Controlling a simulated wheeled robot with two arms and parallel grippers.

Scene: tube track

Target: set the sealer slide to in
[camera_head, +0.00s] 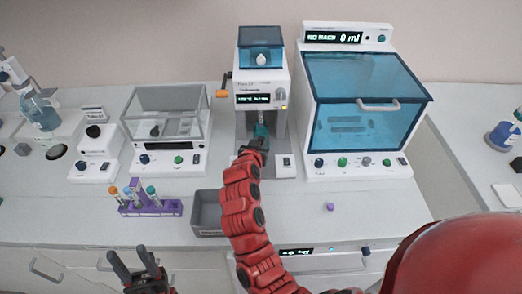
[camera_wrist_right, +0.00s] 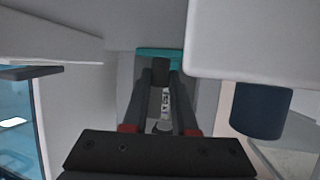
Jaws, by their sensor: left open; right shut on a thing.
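The sealer (camera_head: 261,85) stands at the back middle of the counter, with a blue top, a small lit display and an orange crank at its left. Its teal slide (camera_head: 261,130) shows low in the front opening; the slide's teal edge also shows in the right wrist view (camera_wrist_right: 160,53). My right gripper (camera_head: 258,145) reaches into the sealer's front and is shut on the slide; its two dark fingers (camera_wrist_right: 159,80) meet the teal edge. The gripper hides part of the slide. My left gripper (camera_head: 138,270) is open and empty at the front left, low and away from the sealer.
A blue-windowed cabinet (camera_head: 365,170) stands right of the sealer, a clear-lidded machine (camera_head: 165,170) left. A purple rack (camera_head: 150,208) with several tubes and a grey bin (camera_head: 207,212) sit in front. A small purple cap (camera_head: 330,207) lies on the open counter.

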